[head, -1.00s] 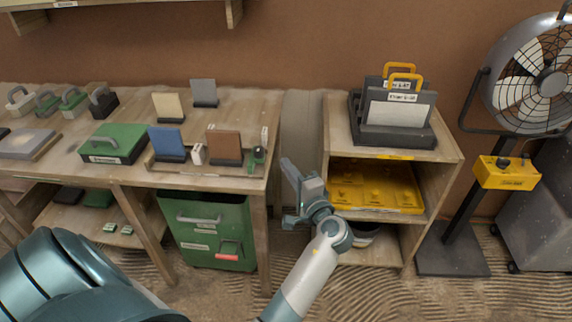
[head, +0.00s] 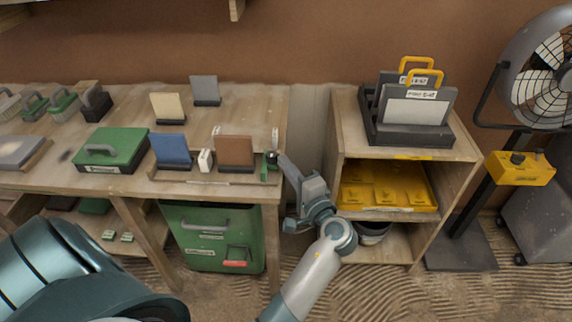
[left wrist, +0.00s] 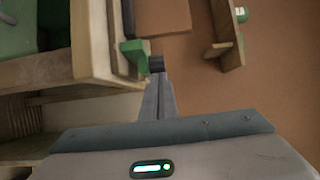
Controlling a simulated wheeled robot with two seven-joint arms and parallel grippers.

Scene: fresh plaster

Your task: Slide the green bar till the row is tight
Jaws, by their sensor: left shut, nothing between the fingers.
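The green bar (head: 265,171) stands upright with a black knob at the right end of a wooden rail (head: 197,177) on the bench. The row on the rail holds a blue plate (head: 171,149), a white block (head: 205,160) and a brown plate (head: 234,151). A narrow gap shows between the brown plate and the bar. My left gripper (head: 283,161) is shut and empty, just right of the bar. In the left wrist view its fingertips (left wrist: 158,76) are at the black knob beside the green bar (left wrist: 134,52); I cannot tell if they touch. My right gripper is not in view.
A green case (head: 112,149) lies left of the row. A cream plate (head: 168,107) and a grey plate (head: 205,90) stand behind. A wooden shelf unit (head: 337,130) with a yellow tray (head: 390,187) stands right of my left forearm. A fan (head: 545,80) is farther right.

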